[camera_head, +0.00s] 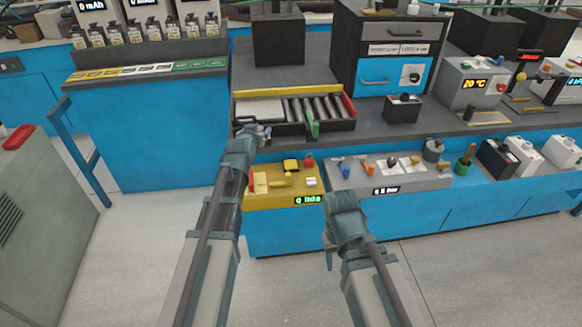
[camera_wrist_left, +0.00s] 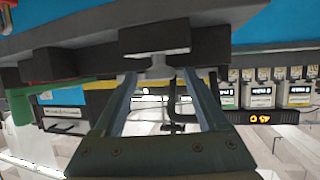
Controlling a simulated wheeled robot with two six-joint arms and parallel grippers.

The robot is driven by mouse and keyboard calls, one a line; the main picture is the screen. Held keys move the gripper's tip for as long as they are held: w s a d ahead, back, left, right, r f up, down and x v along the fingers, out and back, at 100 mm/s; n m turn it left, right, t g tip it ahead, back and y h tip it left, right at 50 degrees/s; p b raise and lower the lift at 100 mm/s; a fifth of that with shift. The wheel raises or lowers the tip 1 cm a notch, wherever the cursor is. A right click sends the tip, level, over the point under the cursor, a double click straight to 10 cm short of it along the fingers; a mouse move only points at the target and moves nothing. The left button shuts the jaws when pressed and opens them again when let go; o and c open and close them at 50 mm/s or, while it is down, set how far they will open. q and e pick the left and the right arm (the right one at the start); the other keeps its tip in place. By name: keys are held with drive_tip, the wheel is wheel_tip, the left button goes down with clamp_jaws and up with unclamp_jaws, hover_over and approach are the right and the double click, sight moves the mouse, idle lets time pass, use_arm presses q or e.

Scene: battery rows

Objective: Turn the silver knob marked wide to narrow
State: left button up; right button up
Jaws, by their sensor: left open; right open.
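A small silver knob (camera_wrist_left: 158,66) on a dark block shows between my left gripper's fingers in the left wrist view. I cannot read a marking on it. My left gripper (camera_head: 264,133) is open at the front left edge of the dark roller tray (camera_head: 325,129). In the left wrist view its fingers (camera_wrist_left: 160,82) stand apart, one on each side of the knob; I cannot tell whether they touch it. My right gripper (camera_head: 330,258) hangs low in front of the blue counter, mostly hidden by its own wrist.
A green lever (camera_head: 312,122) stands on the tray's right part; a green bar (camera_wrist_left: 55,90) shows in the wrist view. Below are a yellow panel (camera_head: 280,201) and a grey panel (camera_head: 412,183) with small controls. A black box (camera_head: 402,110) stands right. The floor in front is clear.

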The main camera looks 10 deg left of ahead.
use_arm(q)
drive_tip(key=shift+d+n+y, duration=0.2)
drive_tip(key=shift+n+y, duration=0.6)
drive_tip(key=shift+y, duration=0.1)
